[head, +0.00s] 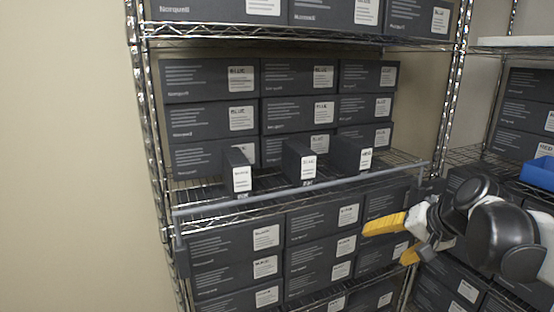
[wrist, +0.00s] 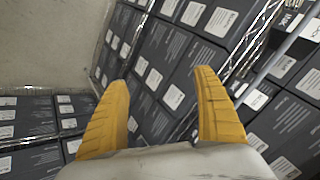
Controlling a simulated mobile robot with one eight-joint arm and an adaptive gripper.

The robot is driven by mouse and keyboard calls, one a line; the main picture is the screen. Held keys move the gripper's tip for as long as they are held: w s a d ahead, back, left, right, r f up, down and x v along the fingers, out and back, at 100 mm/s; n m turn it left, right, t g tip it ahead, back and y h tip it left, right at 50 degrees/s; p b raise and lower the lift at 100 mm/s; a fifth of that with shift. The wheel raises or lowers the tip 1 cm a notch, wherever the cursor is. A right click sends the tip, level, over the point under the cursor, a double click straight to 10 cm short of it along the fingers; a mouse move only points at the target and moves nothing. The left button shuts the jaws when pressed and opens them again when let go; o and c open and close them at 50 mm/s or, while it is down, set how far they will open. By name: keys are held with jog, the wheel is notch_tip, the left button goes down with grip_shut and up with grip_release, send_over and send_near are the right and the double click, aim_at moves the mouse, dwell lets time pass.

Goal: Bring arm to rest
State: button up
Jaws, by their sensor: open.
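My gripper (head: 393,240) is at the right of the head view, in front of the lower boxes of the wire shelf rack. Its yellow fingers are spread apart with nothing between them. In the wrist view my gripper (wrist: 163,110) shows both yellow fingers open, with dark boxes beyond them. My arm reaches in from the right edge of the head view, folded close to the gripper. I cannot tell how near the fingertips are to the boxes.
The wire rack (head: 300,200) holds stacked dark labelled boxes. Three small boxes (head: 300,163) stand upright on its middle shelf, behind a grey rail (head: 300,190). A blue bin (head: 538,174) sits on another rack at right. A bare wall (head: 65,150) fills the left.

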jog(key=s+a+f+n+h, duration=0.2)
jog(key=s+a+f, duration=0.1)
jog(key=s, duration=0.6)
jog(key=s+a+f+n+h, duration=0.1)
jog(key=s+a+f+n, duration=0.2)
jog(key=s, duration=0.7)
jog(key=shift+s+a+f+n+h, duration=0.25)
jog(key=shift+a+f+n+h, duration=0.05)
jog(key=shift+a+f+h, duration=0.1)
